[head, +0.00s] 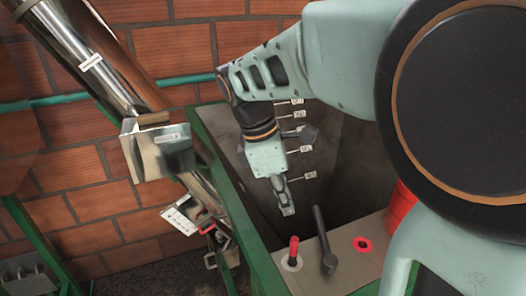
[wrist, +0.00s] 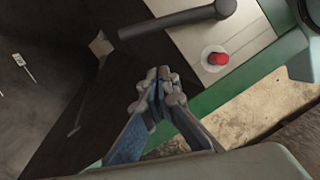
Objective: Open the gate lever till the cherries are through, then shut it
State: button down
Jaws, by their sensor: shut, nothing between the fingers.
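A dark grey lever (head: 325,240) stands on the beige panel at the hopper's front edge. In the wrist view the lever (wrist: 175,22) lies across the top, beyond my fingertips. A smaller red-handled lever (head: 294,250) on a white round base is just left of it; its red top (wrist: 218,59) shows in the wrist view. I cannot tell by label which is the gate lever. My gripper (head: 287,207) points down over the hopper, behind both levers. In the wrist view its fingertips (wrist: 160,90) are together, empty and apart from both levers. No cherries are visible.
The green-framed hopper (head: 240,215) has dark walls with several small level tags (head: 306,149). A red button (head: 363,243) is right of the levers. A shiny metal chute (head: 160,150) and brick wall stand at left. My arm hides the right side.

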aim_at(322, 234)
jog(key=shift+s+d+f+p, duration=0.1)
jog(key=shift+d+f, duration=0.45)
jog(key=shift+d, duration=0.2)
jog(key=shift+d+f+p, duration=0.1)
jog(key=shift+d+f, duration=0.4)
jog(key=shift+d, duration=0.3)
jog(key=shift+s+d+f+p, duration=0.1)
jog(key=shift+d+f, duration=0.45)
jog(key=shift+d, duration=0.2)
jog(key=shift+d, duration=0.1)
